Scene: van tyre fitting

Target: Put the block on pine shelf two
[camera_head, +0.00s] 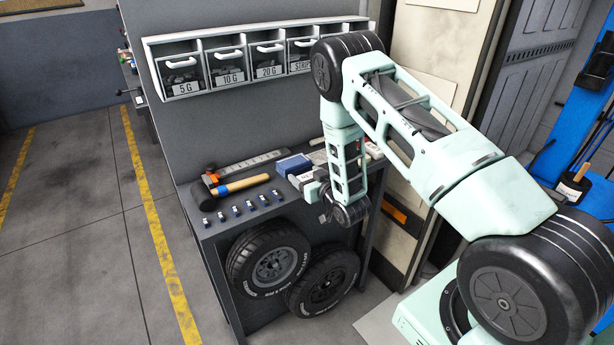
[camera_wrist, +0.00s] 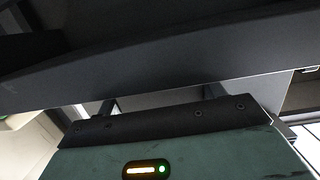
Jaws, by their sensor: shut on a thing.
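My gripper (camera_head: 322,197) is at the end of my bent arm, low over the right part of the grey bench (camera_head: 215,232). My arm's wrist covers much of it in the head view. Its green body with a lit lamp (camera_wrist: 147,170) shows in the wrist view, with a wide dark surface across the picture beyond it. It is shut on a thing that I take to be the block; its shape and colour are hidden. I cannot make out a pine shelf in either view.
A mallet (camera_head: 237,184), a steel rule (camera_head: 250,160), several small sockets (camera_head: 236,211) and a blue box (camera_head: 293,165) lie on the bench. Labelled bins (camera_head: 225,75) hang above. Two tyres (camera_head: 268,262) stand below. The floor at left is clear.

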